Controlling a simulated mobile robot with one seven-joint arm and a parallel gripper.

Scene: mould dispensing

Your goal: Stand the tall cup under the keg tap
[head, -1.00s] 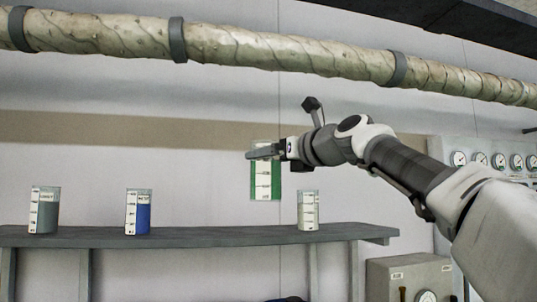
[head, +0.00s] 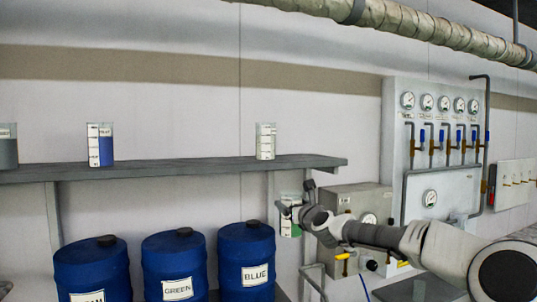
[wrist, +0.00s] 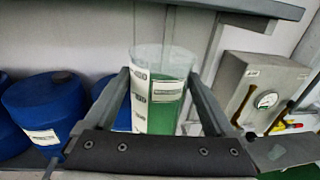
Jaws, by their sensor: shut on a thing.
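My gripper (head: 291,209) is shut on a clear tall cup (head: 290,228) with green liquid and a white measuring scale. The cup is upright in the air, below shelf height, between the blue drum marked BLUE (head: 247,254) and a grey box with a gauge (head: 358,200). In the wrist view the cup (wrist: 160,95) sits between the two fingers (wrist: 158,82), its rim above them. A yellow-handled valve (head: 344,256) shows low on the grey box; I cannot tell whether it is the keg tap. No tap shows on the drums.
A dark shelf (head: 200,167) runs above the drums and holds a grey-filled cup (head: 8,150), a blue-filled cup (head: 100,150) and a pale cup (head: 265,146). Other blue drums (head: 175,262) stand at left. A gauge panel (head: 440,150) hangs right.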

